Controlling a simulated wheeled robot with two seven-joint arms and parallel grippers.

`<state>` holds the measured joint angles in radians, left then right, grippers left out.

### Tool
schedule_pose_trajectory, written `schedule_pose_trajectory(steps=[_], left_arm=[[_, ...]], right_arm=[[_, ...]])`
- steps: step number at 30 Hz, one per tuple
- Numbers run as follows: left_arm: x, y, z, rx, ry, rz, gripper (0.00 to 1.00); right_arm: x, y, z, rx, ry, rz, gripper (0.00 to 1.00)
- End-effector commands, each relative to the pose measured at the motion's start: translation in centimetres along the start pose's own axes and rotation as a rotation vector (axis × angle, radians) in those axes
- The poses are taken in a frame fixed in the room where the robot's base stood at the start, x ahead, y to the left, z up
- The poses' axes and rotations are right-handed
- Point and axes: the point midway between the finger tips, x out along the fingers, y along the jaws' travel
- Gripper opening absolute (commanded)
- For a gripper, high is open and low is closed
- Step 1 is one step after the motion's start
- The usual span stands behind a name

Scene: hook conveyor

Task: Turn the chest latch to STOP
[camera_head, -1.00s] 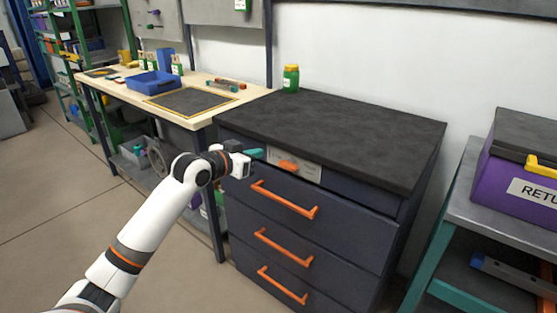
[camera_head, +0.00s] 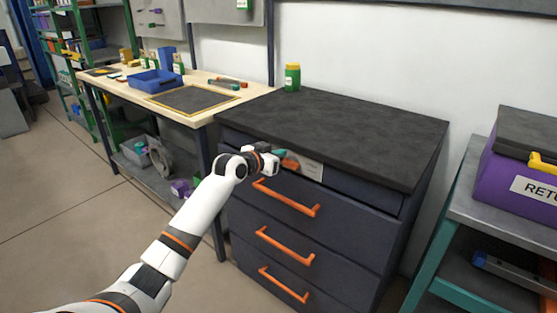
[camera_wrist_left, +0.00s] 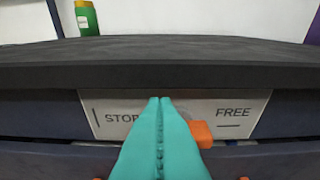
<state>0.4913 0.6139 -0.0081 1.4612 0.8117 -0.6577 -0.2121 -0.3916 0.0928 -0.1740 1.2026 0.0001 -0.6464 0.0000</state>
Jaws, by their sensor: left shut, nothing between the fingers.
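The chest latch (camera_head: 291,164) is a small orange handle on a pale label plate (camera_head: 311,170) at the top of the dark chest's front. In the left wrist view the plate (camera_wrist_left: 100,120) reads STOP at left and FREE at right. The orange latch (camera_wrist_left: 202,134) shows right of my fingers, on the FREE side of centre; its left part is hidden behind them. My left gripper (camera_head: 281,154) has its teal fingers shut and empty, in front of the plate's middle. In the wrist view the fingertips (camera_wrist_left: 160,100) overlap the plate beside STOP. I cannot tell whether they touch the latch.
The dark chest top (camera_head: 350,125) overhangs just above the plate. An orange drawer handle (camera_head: 286,198) lies below my gripper. A green jar (camera_head: 292,78) stands on the chest. A wooden workbench (camera_head: 205,115) is at left and a purple box (camera_head: 520,185) at right.

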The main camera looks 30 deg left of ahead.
Motion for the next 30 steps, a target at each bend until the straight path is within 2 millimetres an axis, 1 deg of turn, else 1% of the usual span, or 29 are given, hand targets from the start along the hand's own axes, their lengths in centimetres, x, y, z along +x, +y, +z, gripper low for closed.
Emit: schedule_pose_trajectory(steps=[1,6,21,30], left_arm=[[0.12,0.04,-0.52,-0.001,0.0,0.001,0.0],[0.25,0.07,-1.15,0.0,-0.002,0.001,0.0],[0.24,0.05,-1.19,-0.021,-0.002,-0.004,0.0],[0.27,-0.01,-1.29,-0.073,-0.002,-0.017,0.0]], right_arm=[[-0.06,-0.01,0.24,0.0,-0.003,0.0,0.36],[-0.28,-0.02,0.6,0.0,-0.004,0.0,0.36],[-0.33,-0.06,0.61,-0.001,-0.006,-0.001,0.36],[0.05,-0.06,-0.07,-0.001,0.0,-0.001,0.36]])
